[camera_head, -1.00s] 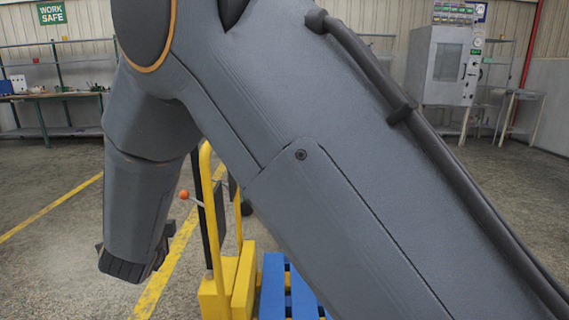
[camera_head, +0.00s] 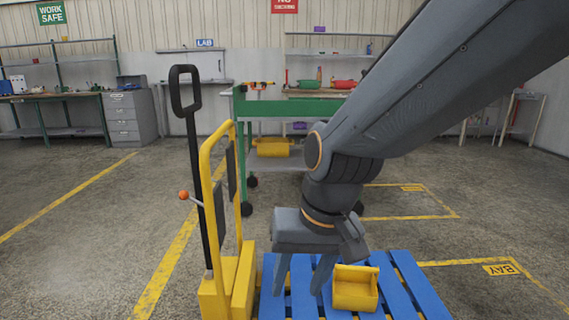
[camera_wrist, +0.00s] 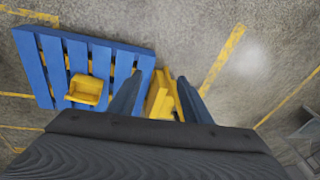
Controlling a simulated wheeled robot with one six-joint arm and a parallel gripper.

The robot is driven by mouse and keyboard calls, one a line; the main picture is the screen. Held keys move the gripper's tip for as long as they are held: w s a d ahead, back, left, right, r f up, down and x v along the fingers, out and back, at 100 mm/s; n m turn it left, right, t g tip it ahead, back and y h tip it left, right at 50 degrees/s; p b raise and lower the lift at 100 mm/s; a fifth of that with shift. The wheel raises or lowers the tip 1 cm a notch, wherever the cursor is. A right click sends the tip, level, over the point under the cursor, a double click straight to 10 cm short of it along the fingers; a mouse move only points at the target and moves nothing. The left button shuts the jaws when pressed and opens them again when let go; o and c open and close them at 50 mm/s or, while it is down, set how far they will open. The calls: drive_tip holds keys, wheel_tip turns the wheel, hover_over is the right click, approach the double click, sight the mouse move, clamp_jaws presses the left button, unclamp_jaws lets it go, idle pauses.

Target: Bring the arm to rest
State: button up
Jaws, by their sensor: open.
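My gripper (camera_head: 301,280) hangs at the end of my arm in the head view, pointing down in front of the blue pallet. Its two fingers are apart with nothing between them. In the wrist view my gripper (camera_wrist: 157,95) shows its two fingers spread, with part of the yellow pallet truck (camera_wrist: 163,98) seen beyond them. My arm comes in from the upper right of the head view and bends down at the wrist.
The yellow pallet truck (camera_head: 240,285) with its black handle stands left of my gripper. A yellow bin (camera_head: 355,290) sits on the blue pallet (camera_head: 420,290). A green cart (camera_head: 290,106) stands behind. Open floor (camera_head: 80,250) lies left.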

drive_tip(key=s+d+n+g+h, duration=0.2)
drive_tip(key=s+d, duration=0.5)
drive_tip(key=d+r+m+p, duration=0.3)
drive_tip(key=d+r+p, duration=0.6)
drive_tip(key=p, duration=1.1)
wheel_tip(320, 180, up, 3)
drive_tip(key=shift+d+f+m, duration=0.15)
drive_tip(key=shift+d+m, duration=0.15)
drive_tip(key=shift+d, duration=0.05)
drive_tip(key=shift+d+p, duration=0.1)
drive_tip(key=shift+p, duration=0.2)
drive_tip(key=shift+c, duration=0.6)
